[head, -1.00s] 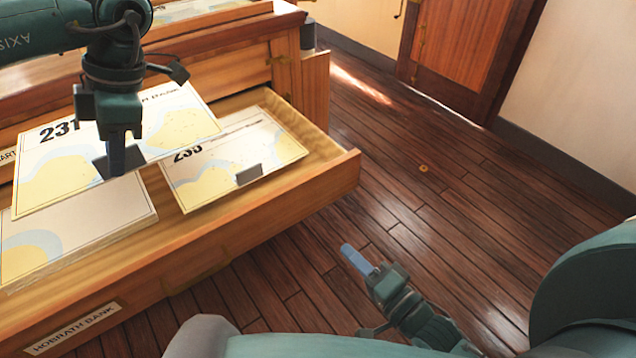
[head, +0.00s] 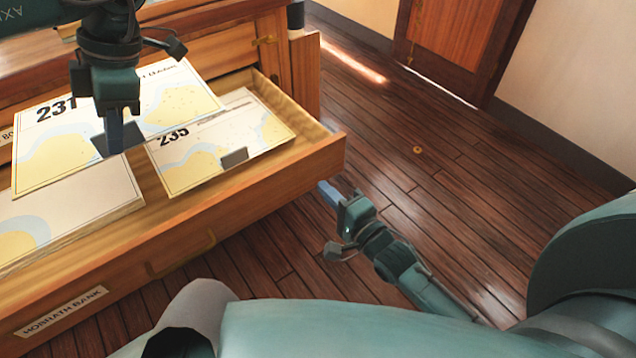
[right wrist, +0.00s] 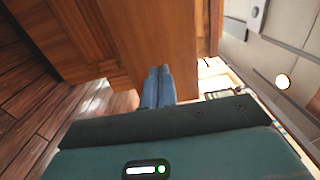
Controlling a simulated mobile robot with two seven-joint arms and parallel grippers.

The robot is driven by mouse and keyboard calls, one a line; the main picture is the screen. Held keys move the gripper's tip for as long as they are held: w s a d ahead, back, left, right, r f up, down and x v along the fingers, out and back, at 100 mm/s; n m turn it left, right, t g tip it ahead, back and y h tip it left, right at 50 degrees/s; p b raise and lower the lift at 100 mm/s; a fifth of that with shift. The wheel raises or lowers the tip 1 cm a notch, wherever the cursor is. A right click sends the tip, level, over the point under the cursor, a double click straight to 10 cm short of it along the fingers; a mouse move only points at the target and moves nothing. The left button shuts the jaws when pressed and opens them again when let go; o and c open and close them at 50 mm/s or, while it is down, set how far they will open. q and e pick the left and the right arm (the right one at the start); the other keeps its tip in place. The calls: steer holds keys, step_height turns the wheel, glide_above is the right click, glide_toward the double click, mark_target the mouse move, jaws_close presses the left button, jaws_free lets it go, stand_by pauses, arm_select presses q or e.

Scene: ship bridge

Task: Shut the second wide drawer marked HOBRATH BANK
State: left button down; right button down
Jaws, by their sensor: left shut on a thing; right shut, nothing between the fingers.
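The wide drawer (head: 225,220) with the HOBRATH BANK label (head: 62,311) stands pulled out of the wooden cabinet. Inside lie a chart marked 235 (head: 235,135) and a stack of charts (head: 85,215). My left gripper (head: 115,140) is shut on a chart marked 231 (head: 165,105), held above the open drawer. My right gripper (head: 328,190) is shut and empty, just outside the drawer's front near its right end. In the right wrist view its closed fingers (right wrist: 158,85) point at a wooden panel (right wrist: 165,45); I cannot tell if they touch it.
A drawer handle (head: 180,255) is on the drawer front. A small dark block (head: 234,157) rests on chart 235. The plank floor (head: 450,190) to the right is clear except for a small brass ring (head: 418,150). A wooden door (head: 462,35) is at the back.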

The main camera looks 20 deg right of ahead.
mark_target(309, 174)
arm_select(q)
steer(key=shift+f, duration=0.25)
arm_select(e)
steer(key=shift+x, duration=1.8)
